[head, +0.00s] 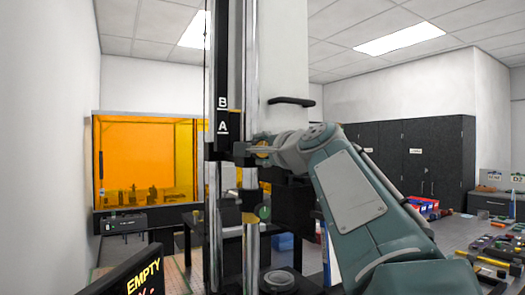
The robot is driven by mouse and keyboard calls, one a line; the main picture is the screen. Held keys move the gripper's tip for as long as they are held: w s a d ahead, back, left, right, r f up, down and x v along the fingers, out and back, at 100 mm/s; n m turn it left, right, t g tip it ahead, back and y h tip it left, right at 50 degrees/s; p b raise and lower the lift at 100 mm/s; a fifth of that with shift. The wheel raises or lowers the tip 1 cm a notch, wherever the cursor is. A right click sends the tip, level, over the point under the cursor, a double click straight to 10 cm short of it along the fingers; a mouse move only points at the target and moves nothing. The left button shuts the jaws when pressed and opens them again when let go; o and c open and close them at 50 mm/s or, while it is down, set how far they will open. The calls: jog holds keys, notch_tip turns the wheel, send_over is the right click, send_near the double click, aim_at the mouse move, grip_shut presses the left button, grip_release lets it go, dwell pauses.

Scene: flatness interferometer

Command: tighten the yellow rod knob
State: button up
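A tall column (223,75) with upright metal rods stands in front of me in the head view, with the letters B and A on its dark face. My gripper (250,149) is at the rods, just below and right of the letter A. A small yellow part (262,154) shows right at my gripper, mostly covered by it; it may be the yellow rod knob. I cannot tell whether the fingers are closed on it or only beside it. Another yellow piece (249,217) sits lower on the rod, near a dark block with a green dot (264,213).
A screen reading EMPTY (137,285) stands at lower left. An orange-windowed enclosure (145,160) is behind at left. A bench with tools and coloured bins (425,207) is at right, before dark cabinets (410,150). A round part (279,279) sits at the column's foot.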

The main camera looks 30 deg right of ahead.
jog(key=shift+w+f+n, duration=0.1)
jog(key=shift+f+n, duration=0.05)
jog(key=shift+n, duration=0.45)
jog(key=o, duration=1.1)
jog(key=shift+a, duration=0.1)
jog(key=shift+o, duration=0.2)
jog(key=shift+s, duration=0.2)
jog(key=s, duration=1.1)
jog(key=shift+s, duration=0.25)
